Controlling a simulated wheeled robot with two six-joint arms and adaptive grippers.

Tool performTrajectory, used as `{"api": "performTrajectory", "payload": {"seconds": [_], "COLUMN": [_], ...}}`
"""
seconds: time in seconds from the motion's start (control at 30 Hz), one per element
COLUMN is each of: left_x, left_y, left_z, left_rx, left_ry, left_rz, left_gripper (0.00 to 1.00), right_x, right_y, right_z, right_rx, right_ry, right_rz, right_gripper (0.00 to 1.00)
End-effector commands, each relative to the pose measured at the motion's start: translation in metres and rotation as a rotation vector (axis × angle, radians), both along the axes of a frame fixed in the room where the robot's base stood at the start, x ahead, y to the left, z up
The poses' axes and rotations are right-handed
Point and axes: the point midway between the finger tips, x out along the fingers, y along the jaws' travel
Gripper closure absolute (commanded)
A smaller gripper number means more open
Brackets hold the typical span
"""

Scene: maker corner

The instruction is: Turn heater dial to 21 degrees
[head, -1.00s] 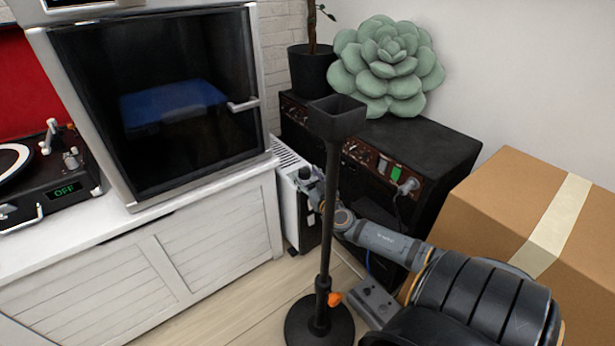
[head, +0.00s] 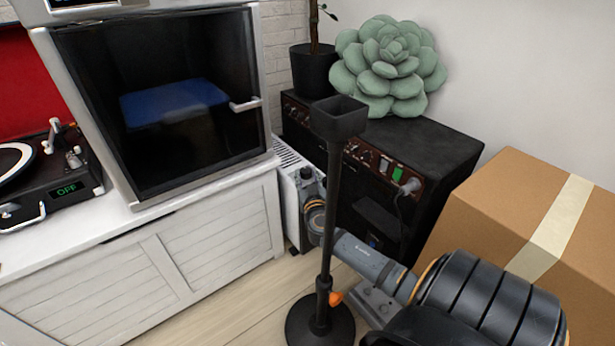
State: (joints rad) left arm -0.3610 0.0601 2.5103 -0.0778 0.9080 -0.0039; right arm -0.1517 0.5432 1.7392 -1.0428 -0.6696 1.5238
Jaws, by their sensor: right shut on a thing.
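The heater (head: 289,205) is a narrow white unit standing between the white cabinet and the black amplifier. Its dial is at the upper front end, mostly covered by my gripper, so I cannot read its setting. My right gripper (head: 307,176) is at that end of the heater, small and dark in the head view, and shut on the dial. The black stand's pole passes in front of my right wrist and hides part of it. My left gripper is not in view.
A black stand (head: 325,240) with a square top rises close in front of my right arm. The black amplifier (head: 440,150), with a plugged cable, and a cardboard box (head: 505,210) crowd the right. The white cabinet (head: 215,235) borders the left. Bare floor (head: 240,305) shows in front.

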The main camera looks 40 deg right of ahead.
Motion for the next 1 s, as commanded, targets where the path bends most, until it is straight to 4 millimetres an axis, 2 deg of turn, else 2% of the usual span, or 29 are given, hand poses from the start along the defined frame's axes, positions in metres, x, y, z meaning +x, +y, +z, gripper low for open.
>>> {"api": "performTrajectory", "payload": {"seconds": [0.1, 0.13, 0.3, 0.57, 0.67, 1.0], "left_x": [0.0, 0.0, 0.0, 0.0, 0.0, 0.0], "left_y": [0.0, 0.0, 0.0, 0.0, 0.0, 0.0], "left_z": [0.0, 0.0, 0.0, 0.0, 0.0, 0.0], "left_rx": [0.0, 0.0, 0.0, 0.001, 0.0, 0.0], "left_ry": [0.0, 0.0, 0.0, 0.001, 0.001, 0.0], "left_rz": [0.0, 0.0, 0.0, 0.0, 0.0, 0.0], "left_gripper": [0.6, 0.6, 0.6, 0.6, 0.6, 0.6], "right_x": [0.0, 0.0, 0.0, 0.0, 0.0, 0.0], "right_y": [0.0, 0.0, 0.0, 0.0, 0.0, 0.0], "right_z": [0.001, 0.001, 0.001, 0.001, 0.01, 0.08], "right_rx": [-0.003, -0.003, -0.001, -0.001, -0.002, -0.004], "right_ry": [-0.001, -0.001, 0.0, 0.0, -0.003, -0.002], "right_rz": [0.001, 0.001, 0.001, 0.002, 0.003, 0.005], "right_gripper": [0.94, 0.6, 0.4, 0.4, 0.4, 0.4]}}
